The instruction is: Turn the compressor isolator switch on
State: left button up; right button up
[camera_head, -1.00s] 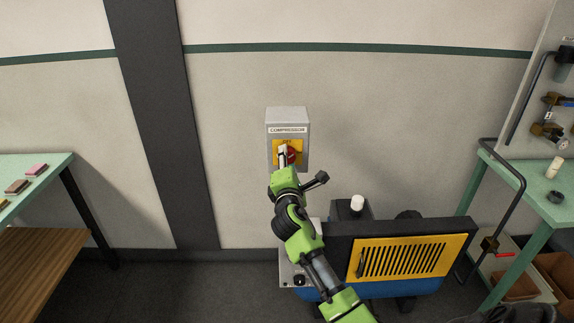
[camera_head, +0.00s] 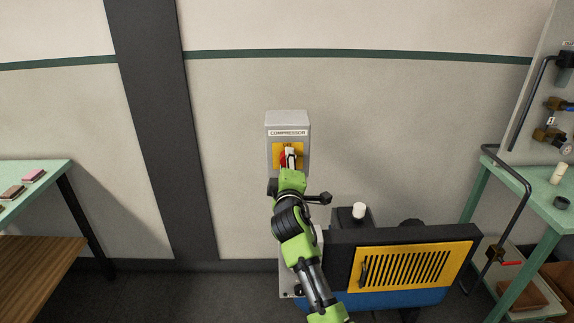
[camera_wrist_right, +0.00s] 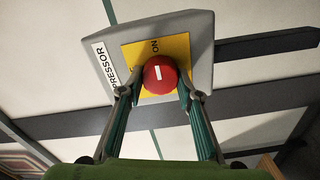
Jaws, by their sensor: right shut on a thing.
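The compressor isolator switch is a grey wall box (camera_head: 288,121) labelled COMPRESSOR, with a yellow plate (camera_head: 277,149) and a red round knob (camera_head: 283,159). In the right wrist view the red knob (camera_wrist_right: 160,74) bears a short white mark, upright in the picture, below the letters ON on the yellow plate (camera_wrist_right: 177,46). My right gripper (camera_wrist_right: 160,88) is shut on the knob, one finger on each side. In the head view my right gripper (camera_head: 290,158) covers part of the knob. My left gripper is not in view.
Below the switch stands a blue compressor with a yellow slotted panel (camera_head: 415,268), close to my right arm. A green-topped table (camera_head: 45,185) is at left and another green bench (camera_head: 540,190) with pipework at right. The wall around the box is clear.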

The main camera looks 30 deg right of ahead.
jog(key=shift+f, duration=0.1)
dwell(0.3)
jog(key=o, duration=1.1)
jog(key=v, duration=1.2)
jog(key=shift+s, duration=0.1)
